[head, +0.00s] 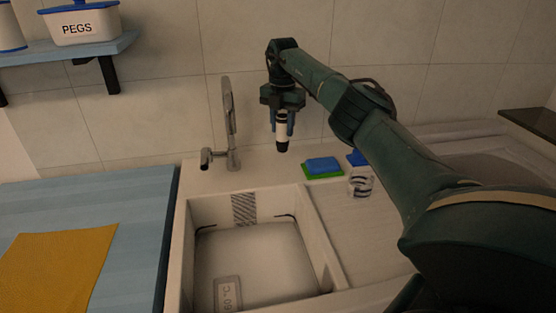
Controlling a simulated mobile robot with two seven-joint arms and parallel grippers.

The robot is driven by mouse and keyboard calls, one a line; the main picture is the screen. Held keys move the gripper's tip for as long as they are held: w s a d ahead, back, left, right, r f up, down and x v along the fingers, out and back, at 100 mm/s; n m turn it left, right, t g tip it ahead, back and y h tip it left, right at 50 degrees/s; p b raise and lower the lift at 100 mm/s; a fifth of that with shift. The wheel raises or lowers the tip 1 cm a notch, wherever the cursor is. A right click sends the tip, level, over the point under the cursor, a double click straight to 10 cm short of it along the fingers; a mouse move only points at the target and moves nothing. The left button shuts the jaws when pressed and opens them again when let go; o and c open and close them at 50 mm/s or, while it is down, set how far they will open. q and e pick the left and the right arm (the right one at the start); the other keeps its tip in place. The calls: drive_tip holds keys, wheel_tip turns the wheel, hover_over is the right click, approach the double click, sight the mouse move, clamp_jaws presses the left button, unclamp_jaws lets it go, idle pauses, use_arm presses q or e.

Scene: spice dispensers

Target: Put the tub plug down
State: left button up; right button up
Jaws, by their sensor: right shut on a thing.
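My right gripper (283,112) points down in the air behind the sink, to the right of the tap. The sink basin (318,242) lies below and in front of the gripper, with a pale surface inside and a label reading about 60 °C. My left gripper is not in view.
A tap (230,125) stands behind the basin. An orange cloth (58,265) lies on the blue counter (138,215). A shelf (70,48) holds a PEGS tub (85,25).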

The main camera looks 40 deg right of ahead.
sight(283, 116)
wheel_tip(283, 116, down, 8)
drive_tip(key=shift+r, duration=0.25)
drive_tip(key=shift+f, duration=0.15)
drive_tip(key=o, duration=0.9)
wheel_tip(283, 116, up, 12)
drive_tip(key=shift+r, duration=0.2)
idle(0.5)
